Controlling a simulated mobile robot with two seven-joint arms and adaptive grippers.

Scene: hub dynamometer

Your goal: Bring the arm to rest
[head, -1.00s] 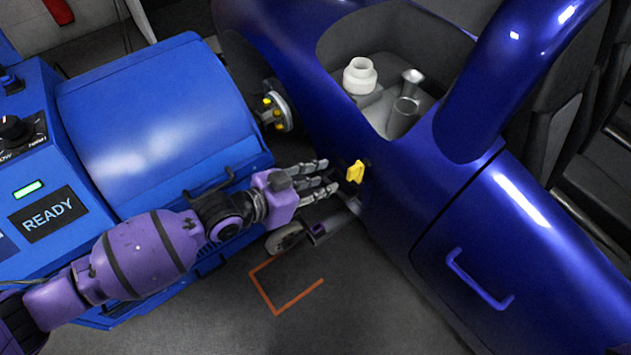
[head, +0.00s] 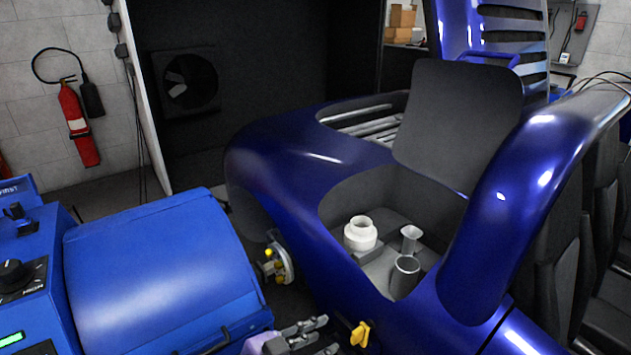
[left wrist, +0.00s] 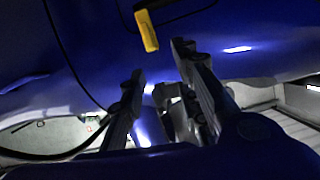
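My left gripper (head: 300,334) shows at the bottom edge of the head view, its arm cut off by the frame. It is beside the blue car body, just left of a yellow knob (head: 360,334) on the car's side. In the left wrist view, my left gripper (left wrist: 160,85) has its two dark fingers spread apart with nothing between them. The yellow knob (left wrist: 147,32) is ahead of the fingertips there, apart from them. My right gripper does not show.
A blue dynamometer unit (head: 160,275) stands at the left, close to the wheel hub (head: 275,262). The blue car (head: 290,180) fills the middle, with a white-necked reservoir (head: 360,234) in its open bay. A fire extinguisher (head: 80,125) hangs on the back wall.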

